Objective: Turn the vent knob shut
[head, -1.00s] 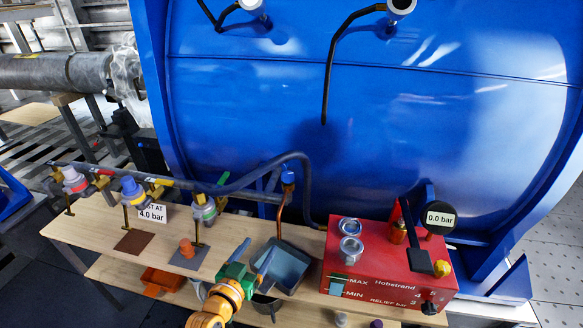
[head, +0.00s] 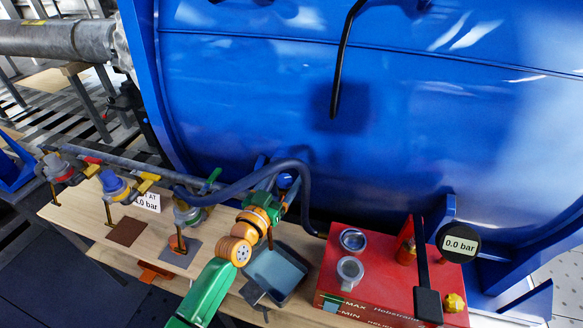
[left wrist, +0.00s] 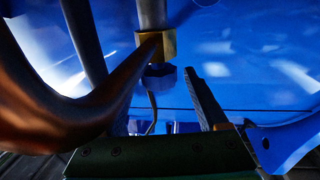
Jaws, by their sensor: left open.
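A small blue knob (head: 285,181) sits at the top of the copper pipe, behind the bench. In the left wrist view the blue faceted knob (left wrist: 160,78) hangs under a brass fitting (left wrist: 154,46). No label shows whether it is the vent knob. My left gripper (head: 280,197) is at this knob, its fingers partly hidden in the head view. In the left wrist view it is open (left wrist: 168,90), with one finger right of the knob and the other hidden behind the copper pipe (left wrist: 50,110). I cannot tell whether it touches the knob. My right gripper is not in view.
A dark hose (head: 240,186) runs close beside my left gripper. A red box (head: 383,282) with a yellow knob (head: 454,302), black lever and 0.0 bar gauge (head: 460,244) stands right. A grey-blue tray (head: 275,272) lies below. The blue tank (head: 400,120) fills the back.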

